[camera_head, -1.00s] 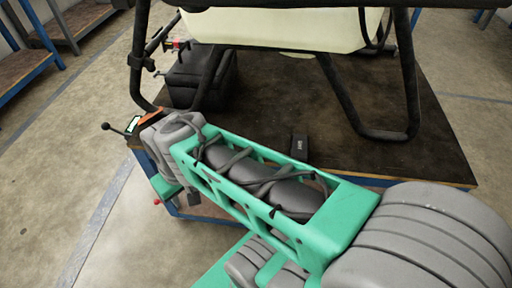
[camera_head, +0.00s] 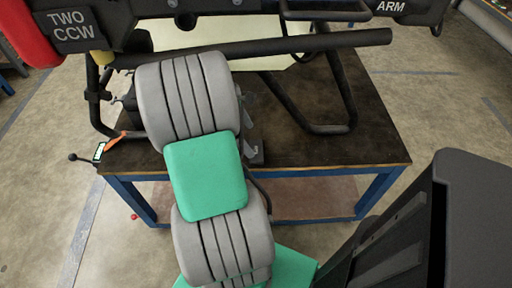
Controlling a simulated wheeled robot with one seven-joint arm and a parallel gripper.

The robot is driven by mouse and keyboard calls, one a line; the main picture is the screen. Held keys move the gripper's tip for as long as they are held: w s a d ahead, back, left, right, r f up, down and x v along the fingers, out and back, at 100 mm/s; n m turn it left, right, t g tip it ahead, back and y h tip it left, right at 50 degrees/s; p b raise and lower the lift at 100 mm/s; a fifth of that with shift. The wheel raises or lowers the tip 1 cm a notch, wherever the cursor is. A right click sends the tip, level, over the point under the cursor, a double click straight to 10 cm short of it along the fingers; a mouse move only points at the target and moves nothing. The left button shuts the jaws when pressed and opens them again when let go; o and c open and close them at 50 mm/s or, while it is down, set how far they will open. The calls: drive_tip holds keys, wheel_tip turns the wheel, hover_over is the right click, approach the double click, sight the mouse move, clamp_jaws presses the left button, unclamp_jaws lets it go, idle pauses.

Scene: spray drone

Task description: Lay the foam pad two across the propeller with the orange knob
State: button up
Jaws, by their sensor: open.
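The drone's dark frame spans the top of the head view, with a part labelled TWO CCW (camera_head: 72,32) at upper left. A red rounded part (camera_head: 28,35) is beside that label at the left edge. No propeller with an orange knob can be made out, and no foam pad can be recognised. A small orange piece (camera_head: 122,137) shows at the table's left edge. My grey and green arm fills the middle of the view. My gripper cannot be made out; the arm may hide it.
The dark-topped table (camera_head: 340,155) with blue legs stands below the drone, its right part bare. The drone's black landing legs (camera_head: 330,128) rest on it. A black-knobbed lever (camera_head: 82,158) juts out at the table's left.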

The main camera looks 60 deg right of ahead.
sight(256, 150)
drive_tip(key=b+x, duration=0.1)
drive_tip(key=x, duration=0.5)
drive_tip(key=shift+w+f+b, duration=0.1)
drive_tip(key=shift+f+b, duration=0.3)
drive_tip(key=shift+f, duration=0.05)
drive_tip(key=shift+c, duration=0.2)
drive_tip(key=c, duration=1.1)
